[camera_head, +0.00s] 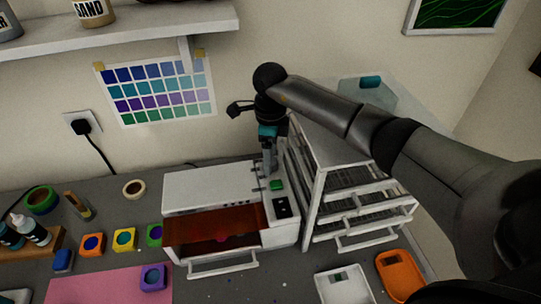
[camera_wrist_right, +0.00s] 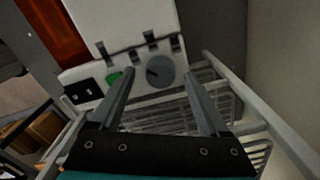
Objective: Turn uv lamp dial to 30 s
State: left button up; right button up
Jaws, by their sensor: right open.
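The UV lamp (camera_head: 212,188) is a white box with an orange see-through front, standing on the grey bench. Its grey round dial (camera_wrist_right: 160,71) shows between my fingers in the right wrist view, with a dark pointer mark toward its left side. I cannot read any dial numbers. My left gripper is not in view.
A green button (camera_head: 277,185) and a black switch panel (camera_head: 282,207) sit in front of the dial. A white wire-shelf rack (camera_head: 312,190) stands close on the right. Small coloured moulds, a pink mat (camera_head: 105,287) and an orange tray (camera_head: 400,275) lie in front.

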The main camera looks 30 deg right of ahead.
jog(key=shift+f, duration=0.55)
grip_shut()
